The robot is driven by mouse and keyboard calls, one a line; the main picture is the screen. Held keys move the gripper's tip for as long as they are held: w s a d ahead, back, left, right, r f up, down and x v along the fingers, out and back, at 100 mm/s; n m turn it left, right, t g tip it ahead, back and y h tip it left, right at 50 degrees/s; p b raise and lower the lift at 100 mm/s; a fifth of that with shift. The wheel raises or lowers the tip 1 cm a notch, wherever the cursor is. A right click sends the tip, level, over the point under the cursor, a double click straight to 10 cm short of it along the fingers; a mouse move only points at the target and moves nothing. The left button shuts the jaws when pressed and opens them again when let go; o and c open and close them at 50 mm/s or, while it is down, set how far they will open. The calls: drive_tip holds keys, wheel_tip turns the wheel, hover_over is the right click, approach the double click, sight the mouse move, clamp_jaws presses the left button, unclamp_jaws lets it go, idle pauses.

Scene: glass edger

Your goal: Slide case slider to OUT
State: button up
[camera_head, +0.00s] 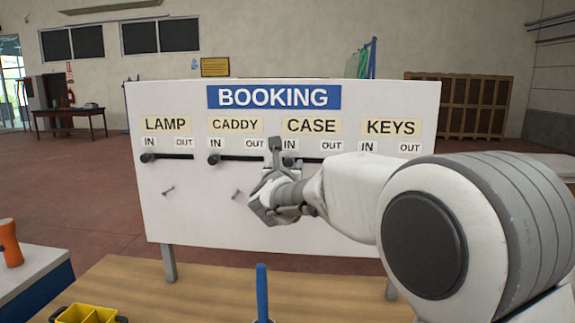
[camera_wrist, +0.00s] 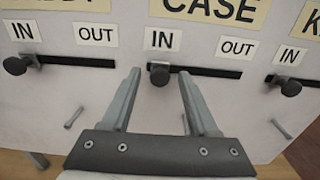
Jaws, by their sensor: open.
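The booking board (camera_head: 215,205) stands upright with a slot under each label. The case slider is a dark knob (camera_wrist: 159,75) at the left, IN end of the slot below the CASE label (camera_head: 311,125). The OUT label (camera_wrist: 237,48) sits above the right part of that slot (camera_wrist: 215,72). My gripper (camera_wrist: 157,80) is open, its two fingers on either side of the case knob as seen in the wrist view. Whether they touch it cannot be told. In the head view my gripper (camera_head: 274,150) covers part of the slot's left end.
The lamp knob (camera_head: 148,157) and caddy knob (camera_head: 214,159) sit at their IN ends. The keys knob (camera_wrist: 290,87) is just right of the case slot. Small pegs (camera_head: 168,190) stick out below. A yellow bin (camera_head: 88,314) and blue rod (camera_head: 262,292) are on the table in front.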

drive_tip(key=shift+c, duration=0.3)
clamp_jaws()
idle(1.1)
